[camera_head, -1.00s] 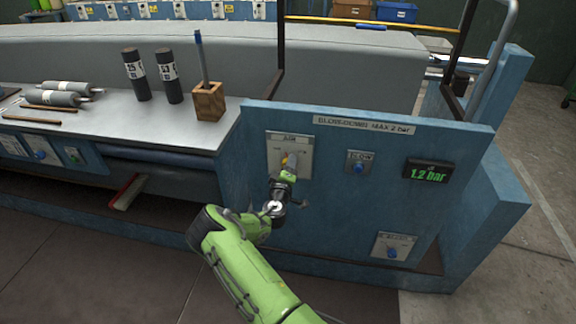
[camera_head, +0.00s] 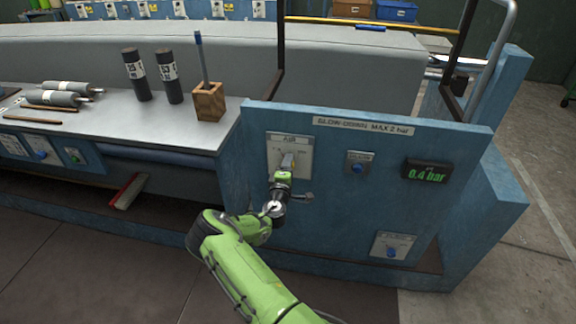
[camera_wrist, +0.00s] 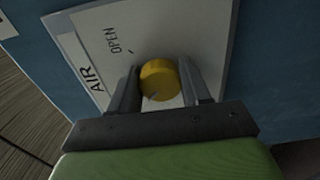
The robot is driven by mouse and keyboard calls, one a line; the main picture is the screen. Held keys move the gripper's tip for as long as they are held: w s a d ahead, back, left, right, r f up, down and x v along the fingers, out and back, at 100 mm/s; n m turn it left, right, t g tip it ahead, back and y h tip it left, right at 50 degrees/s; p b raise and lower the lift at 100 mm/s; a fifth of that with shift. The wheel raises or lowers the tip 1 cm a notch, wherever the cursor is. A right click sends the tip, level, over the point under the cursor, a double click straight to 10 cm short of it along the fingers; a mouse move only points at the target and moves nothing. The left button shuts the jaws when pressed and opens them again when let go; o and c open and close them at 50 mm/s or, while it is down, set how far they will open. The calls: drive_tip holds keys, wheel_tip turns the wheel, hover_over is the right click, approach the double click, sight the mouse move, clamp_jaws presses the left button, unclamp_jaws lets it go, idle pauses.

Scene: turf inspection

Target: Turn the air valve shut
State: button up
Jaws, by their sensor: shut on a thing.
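The air valve is a yellow round knob (camera_wrist: 160,80) on a pale plate (camera_wrist: 205,30) marked AIR and OPEN in the wrist view. In the head view the same plate (camera_head: 302,141) is on the blue panel, with the knob mostly hidden by my gripper (camera_head: 287,164). In the wrist view my gripper (camera_wrist: 160,88) has one finger on each side of the knob and is shut on it. The display (camera_head: 427,172) on the panel reads 0.4 bar.
A blue knob (camera_head: 358,169) is right of the plate, and another (camera_head: 391,252) is low on the panel. A wooden block (camera_head: 208,101) with a blue-topped tool and two dark cylinders (camera_head: 136,75) stand on the bench to the left.

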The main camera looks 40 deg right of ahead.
drive_tip(key=shift+s+d, duration=0.2)
drive_tip(key=o, duration=1)
drive_tip(key=shift+a, duration=0.15)
drive_tip(key=p+v, duration=0.1)
drive_tip(key=v, duration=1.4)
drive_tip(key=shift+s+a+r+p, duration=0.1)
drive_tip(key=shift+s+a+p, duration=0.15)
drive_tip(key=shift+p, duration=0.15)
drive_tip(key=shift+w, duration=0.1)
